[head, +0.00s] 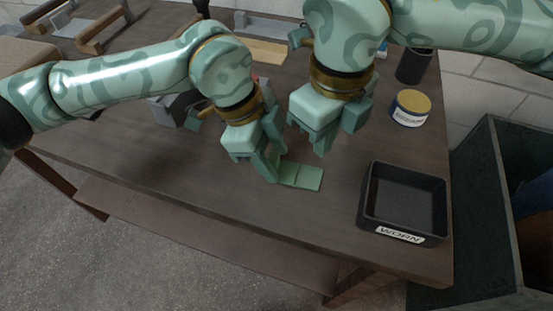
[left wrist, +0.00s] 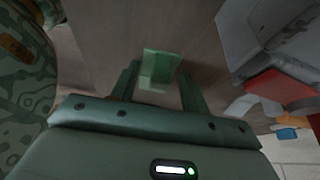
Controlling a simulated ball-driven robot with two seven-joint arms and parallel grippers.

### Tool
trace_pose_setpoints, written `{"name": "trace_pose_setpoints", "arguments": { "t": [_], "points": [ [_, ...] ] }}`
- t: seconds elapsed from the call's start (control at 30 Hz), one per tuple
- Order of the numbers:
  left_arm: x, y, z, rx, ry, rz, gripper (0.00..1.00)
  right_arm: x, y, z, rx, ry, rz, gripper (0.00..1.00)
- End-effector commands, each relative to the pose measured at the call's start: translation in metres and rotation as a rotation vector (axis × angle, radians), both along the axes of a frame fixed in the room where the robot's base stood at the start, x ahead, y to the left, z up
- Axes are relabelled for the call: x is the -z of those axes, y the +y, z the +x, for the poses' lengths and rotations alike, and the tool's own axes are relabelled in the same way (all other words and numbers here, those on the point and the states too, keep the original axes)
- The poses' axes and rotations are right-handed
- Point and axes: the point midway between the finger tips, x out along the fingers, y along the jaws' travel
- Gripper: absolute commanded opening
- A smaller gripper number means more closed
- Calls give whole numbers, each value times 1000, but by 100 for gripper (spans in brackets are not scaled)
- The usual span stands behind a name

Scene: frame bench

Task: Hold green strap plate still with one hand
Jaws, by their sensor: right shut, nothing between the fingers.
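The green strap plate (head: 302,177) lies flat on the dark bench top, near the middle of the head view. My left gripper (head: 272,170) is low at the plate's left end, with its fingers pointing down. In the left wrist view, the plate (left wrist: 160,68) shows between and just beyond the two fingers of my left gripper (left wrist: 158,85), which stand apart. I cannot tell whether a finger touches it. My left gripper hides part of the plate's left end in the head view. My right gripper (head: 318,143) is shut and empty, above the bench behind the plate.
A black tray (head: 370,205) labelled WORN stands right of the plate near the bench edge. Behind it are a round tin (head: 411,108) and a dark cup (head: 414,66). A grey block-like object (head: 172,108) is behind my left gripper. A dark bin (head: 480,190) stands beyond the right edge.

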Motion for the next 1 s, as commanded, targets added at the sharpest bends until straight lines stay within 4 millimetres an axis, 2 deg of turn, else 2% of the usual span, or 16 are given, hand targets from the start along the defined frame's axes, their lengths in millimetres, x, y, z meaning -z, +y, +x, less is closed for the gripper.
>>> {"name": "trace_pose_setpoints", "arguments": {
  "t": [0.23,0.37,0.7,0.83,1.0],
  "points": [
    [-1,0,0,1,-1,-1,45,0,0,0,0,0,0,0],
    [-11,4,2,-1,-2,-2,45,0,0,0,0,0,0,0],
    [-81,32,10,-2,-4,-2,45,0,0,0,0,0,0,0],
    [-100,40,12,-1,-2,-1,45,0,0,0,0,0,0,0],
    [-111,44,13,0,0,-1,45,0,0,0,0,0,0,0]
  ]
}}
